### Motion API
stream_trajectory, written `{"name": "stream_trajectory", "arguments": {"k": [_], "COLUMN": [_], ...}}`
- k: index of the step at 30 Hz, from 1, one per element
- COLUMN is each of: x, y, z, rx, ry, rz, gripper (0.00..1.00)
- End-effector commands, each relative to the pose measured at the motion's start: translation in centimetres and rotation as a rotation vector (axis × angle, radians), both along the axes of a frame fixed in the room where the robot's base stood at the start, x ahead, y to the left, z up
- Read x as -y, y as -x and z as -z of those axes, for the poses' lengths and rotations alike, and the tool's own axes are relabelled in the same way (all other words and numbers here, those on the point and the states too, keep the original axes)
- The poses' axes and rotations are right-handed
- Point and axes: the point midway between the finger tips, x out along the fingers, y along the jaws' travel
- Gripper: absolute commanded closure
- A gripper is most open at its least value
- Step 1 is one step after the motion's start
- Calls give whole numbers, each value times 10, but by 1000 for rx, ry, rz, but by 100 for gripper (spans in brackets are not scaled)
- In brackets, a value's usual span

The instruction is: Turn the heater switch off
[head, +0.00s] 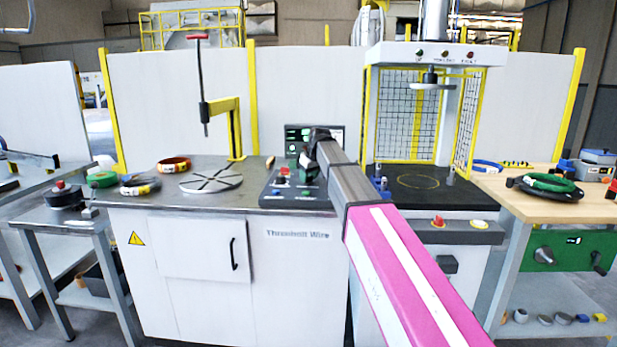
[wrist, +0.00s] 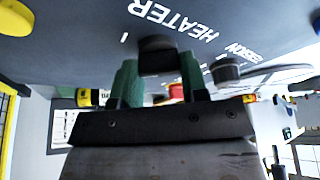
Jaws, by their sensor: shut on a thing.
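The heater switch (wrist: 157,52) is a dark knob on the dark panel, beside the white word HEATER, in the wrist view. A white mark like an "I" stands on the panel to its left in the picture. My gripper (wrist: 160,78) has green fingertips, one on each side of the switch, and is shut on it. I cannot tell which setting the switch points to. In the head view my gripper (head: 309,160) is over the right part of the control panel (head: 284,191) on the grey bench. My arm hides the switch there.
A second knob (wrist: 228,68) is close to my right finger in the wrist view. A red button (head: 283,172) and a small screen (head: 299,134) are near my gripper. A round slotted plate (head: 211,183) lies left; a press frame (head: 417,110) stands right.

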Motion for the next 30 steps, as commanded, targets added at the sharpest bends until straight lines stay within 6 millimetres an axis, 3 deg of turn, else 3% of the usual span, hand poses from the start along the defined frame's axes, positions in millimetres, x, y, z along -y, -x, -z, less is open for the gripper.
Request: {"name": "stream_trajectory", "arguments": {"k": [18,30], "x": [1,2], "y": [-3,-3], "z": [-1,0], "rx": [0,-1], "ry": [-1,1], "rz": [-572,-811], "gripper": [83,83]}}
